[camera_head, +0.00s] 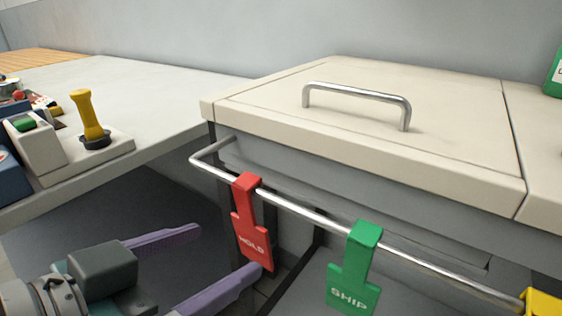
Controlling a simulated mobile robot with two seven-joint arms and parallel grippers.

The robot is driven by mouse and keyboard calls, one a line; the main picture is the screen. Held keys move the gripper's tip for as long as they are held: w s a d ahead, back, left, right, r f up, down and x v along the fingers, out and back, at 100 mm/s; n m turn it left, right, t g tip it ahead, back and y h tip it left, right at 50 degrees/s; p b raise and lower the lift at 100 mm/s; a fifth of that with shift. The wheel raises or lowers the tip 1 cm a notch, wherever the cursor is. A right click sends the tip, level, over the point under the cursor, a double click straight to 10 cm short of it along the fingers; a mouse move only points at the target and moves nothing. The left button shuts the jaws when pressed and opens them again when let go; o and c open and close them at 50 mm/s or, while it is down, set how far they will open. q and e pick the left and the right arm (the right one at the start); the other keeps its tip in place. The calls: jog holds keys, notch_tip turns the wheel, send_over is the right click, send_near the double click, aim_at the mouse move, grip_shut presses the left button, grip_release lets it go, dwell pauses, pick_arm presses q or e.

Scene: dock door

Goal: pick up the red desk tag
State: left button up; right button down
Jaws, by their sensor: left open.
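The red desk tag (252,225), lettered "HOLD", hangs by its hooked top on a metal rail at the front of a cream-topped desk. My left gripper (228,251) is at the lower left, with two purple fingers spread wide apart. The fingers point right, toward the red tag. The tip of the nearer finger overlaps the tag's lower left edge in the picture; I cannot tell whether it touches. Nothing is between the fingers. My right gripper is not in view.
A green "SHIP" tag (354,270) hangs on the rail (305,213) right of the red one, and a yellow tag (541,302) is at the right edge. The cream lid (450,140) has a metal handle (358,93). A yellow lever (90,117) stands on the left table.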

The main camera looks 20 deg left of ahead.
aim_at(250, 243)
pick_arm(q)
jog(key=w, duration=0.1)
jog(key=w+d+f, duration=0.1)
jog(key=w+d+b, duration=0.1)
jog(key=shift+f, duration=0.25)
jog(key=b+x, duration=0.1)
jog(key=x, duration=0.4)
jog(key=shift+w+d+b, duration=0.2)
jog(key=shift+d+b, duration=0.05)
jog(key=shift+b, duration=0.05)
jog(key=shift+r, duration=0.1)
jog(key=c, duration=1.4)
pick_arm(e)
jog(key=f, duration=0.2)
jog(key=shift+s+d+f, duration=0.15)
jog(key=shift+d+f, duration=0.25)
pick_arm(q)
jog(key=shift+s+a+r, duration=0.1)
